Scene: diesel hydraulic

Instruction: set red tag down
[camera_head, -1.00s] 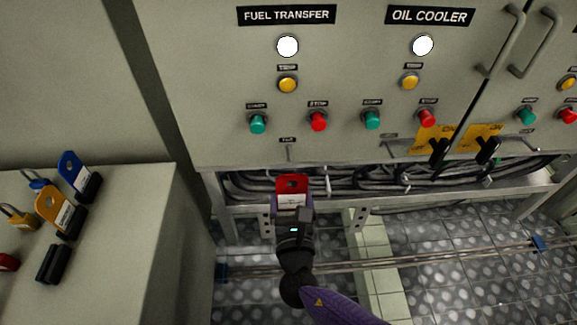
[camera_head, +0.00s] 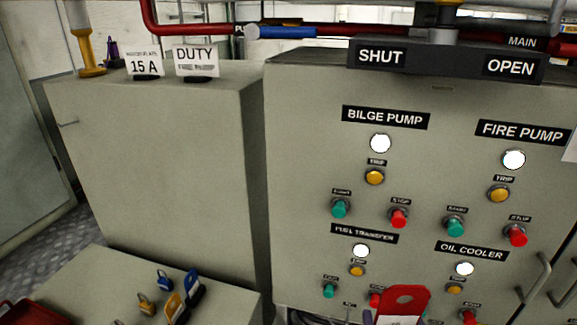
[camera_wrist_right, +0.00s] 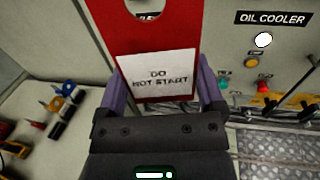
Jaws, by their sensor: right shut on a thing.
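The red tag (camera_head: 405,301) shows at the bottom edge of the head view, upright in front of the panel's lower part. In the right wrist view the red tag (camera_wrist_right: 135,30) fills the upper middle, with a white label reading "DO NOT START". My right gripper (camera_wrist_right: 155,95) is shut on the tag's lower part, its purple fingers on both sides of the label. My left gripper is in neither view.
A low cabinet top (camera_head: 105,275) at lower left holds blue and yellow tags (camera_head: 183,295), padlocks (camera_head: 146,303) and a red tray (camera_head: 30,313). The control panel (camera_head: 300,150) has several buttons and lamps. A taller cabinet (camera_head: 160,150) carries two small signs.

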